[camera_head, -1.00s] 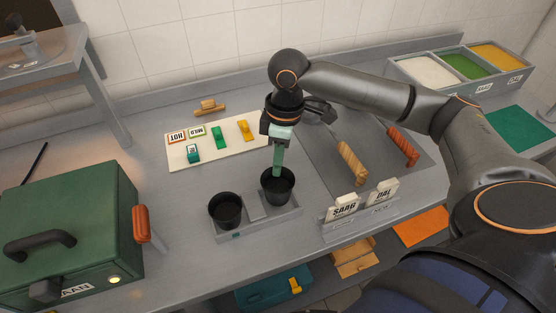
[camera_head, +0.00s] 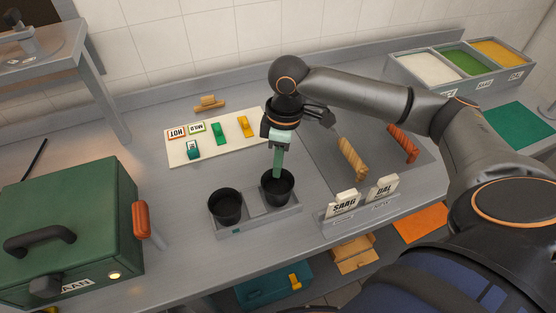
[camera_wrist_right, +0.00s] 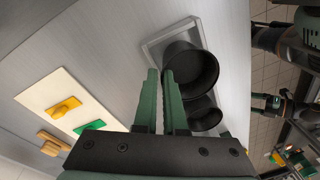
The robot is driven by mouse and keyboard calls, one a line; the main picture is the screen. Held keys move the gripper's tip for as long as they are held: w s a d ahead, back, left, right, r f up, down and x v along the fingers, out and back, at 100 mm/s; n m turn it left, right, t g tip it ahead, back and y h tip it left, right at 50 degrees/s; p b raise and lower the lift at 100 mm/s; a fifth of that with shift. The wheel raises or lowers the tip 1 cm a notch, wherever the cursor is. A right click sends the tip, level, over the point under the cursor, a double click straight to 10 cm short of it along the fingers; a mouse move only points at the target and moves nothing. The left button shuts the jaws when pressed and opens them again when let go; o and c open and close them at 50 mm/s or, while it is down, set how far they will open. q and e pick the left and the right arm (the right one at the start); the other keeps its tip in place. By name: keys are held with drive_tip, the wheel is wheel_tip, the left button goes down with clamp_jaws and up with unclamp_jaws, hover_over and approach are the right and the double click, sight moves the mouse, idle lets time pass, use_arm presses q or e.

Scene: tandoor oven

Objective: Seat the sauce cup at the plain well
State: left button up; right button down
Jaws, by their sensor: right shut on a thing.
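Two black cups stand at a grey two-well tray. The right cup (camera_head: 278,194) is at the right end of the tray (camera_head: 258,224), and the left cup (camera_head: 225,209) is at the end with a small green mark (camera_head: 236,232) on its front. My right gripper (camera_head: 278,172) points down with its green fingers at the right cup's rim. In the right wrist view the fingers (camera_wrist_right: 162,85) are shut on the wall of the near cup (camera_wrist_right: 196,72). I cannot tell whether its base is fully down in the well.
A cream board (camera_head: 215,150) with coloured tags lies behind the tray. SAAG (camera_head: 344,205) and DAL (camera_head: 383,188) cards stand to the right, near skewer-like items on a grey plate. A green oven box (camera_head: 70,225) stands at the left. The counter edge is close in front.

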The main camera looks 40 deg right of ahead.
drive_tip(key=shift+f, duration=0.85)
drive_tip(key=c, duration=0.9)
unclamp_jaws()
drive_tip(key=shift+r, duration=0.1)
drive_tip(key=r, duration=0.5)
drive_tip(key=d+r, duration=0.1)
drive_tip(key=r, duration=0.2)
drive_tip(key=shift+w, duration=0.1)
drive_tip(key=shift+f, duration=0.1)
